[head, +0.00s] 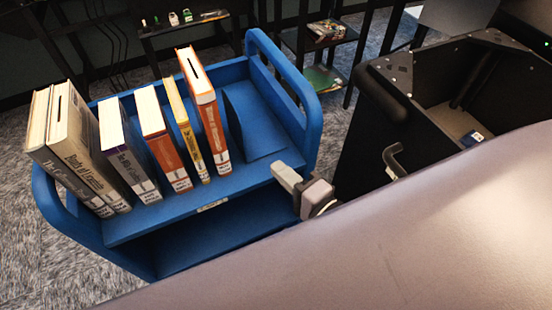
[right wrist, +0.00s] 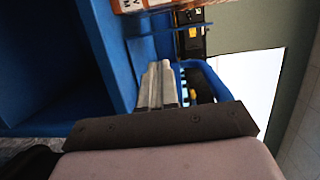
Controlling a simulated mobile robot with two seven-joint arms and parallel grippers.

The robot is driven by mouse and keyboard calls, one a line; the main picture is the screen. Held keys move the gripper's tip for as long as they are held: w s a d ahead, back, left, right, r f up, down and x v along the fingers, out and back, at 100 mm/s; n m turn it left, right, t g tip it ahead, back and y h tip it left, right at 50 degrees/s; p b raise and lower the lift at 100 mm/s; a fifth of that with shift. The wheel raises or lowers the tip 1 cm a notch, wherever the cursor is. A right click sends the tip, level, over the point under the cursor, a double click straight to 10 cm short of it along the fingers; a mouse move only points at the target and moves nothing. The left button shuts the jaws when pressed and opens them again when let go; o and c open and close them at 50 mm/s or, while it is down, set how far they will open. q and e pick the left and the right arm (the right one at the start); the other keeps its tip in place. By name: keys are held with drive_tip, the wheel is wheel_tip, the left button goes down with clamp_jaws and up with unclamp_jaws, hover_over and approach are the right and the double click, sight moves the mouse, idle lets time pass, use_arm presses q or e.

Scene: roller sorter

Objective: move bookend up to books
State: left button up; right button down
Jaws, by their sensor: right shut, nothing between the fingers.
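The blue bookend (head: 252,125) stands upright on the blue cart's top shelf, to the right of the row of books, with a small gap to the nearest one. That nearest book (head: 202,100) is tall and orange-red, at the right end of the row. My right gripper (head: 279,171) is shut and empty at the cart's front right, close to the bookend's near side; I cannot tell whether they touch. Its closed fingers (right wrist: 158,68) show in the right wrist view, with a book's lower end (right wrist: 140,5) at the top edge. My left gripper is not in view.
The blue cart (head: 300,135) has raised end rails and a lower shelf. Several more books stand leftward on the top shelf, with gaps between some. A black open bin (head: 345,135) stands right of the cart. Dark shelves (head: 325,45) stand behind.

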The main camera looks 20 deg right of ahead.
sight(238, 138)
drive_tip(key=d+x, duration=0.1)
drive_tip(key=x, duration=0.3)
drive_tip(key=d+p+x, duration=0.1)
drive_tip(key=x, duration=0.4)
drive_tip(key=w+d+x, duration=0.1)
drive_tip(key=x, duration=0.3)
drive_tip(key=shift+w, duration=0.2)
drive_tip(key=shift+w+f, duration=0.1)
drive_tip(key=shift+w, duration=0.9)
drive_tip(key=shift+f, duration=0.3)
drive_tip(key=shift+r, duration=0.2)
drive_tip(key=shift+s+a, duration=0.1)
drive_tip(key=shift+a, duration=1.15)
drive_tip(key=shift+a, duration=0.3)
drive_tip(key=shift+a, duration=0.95)
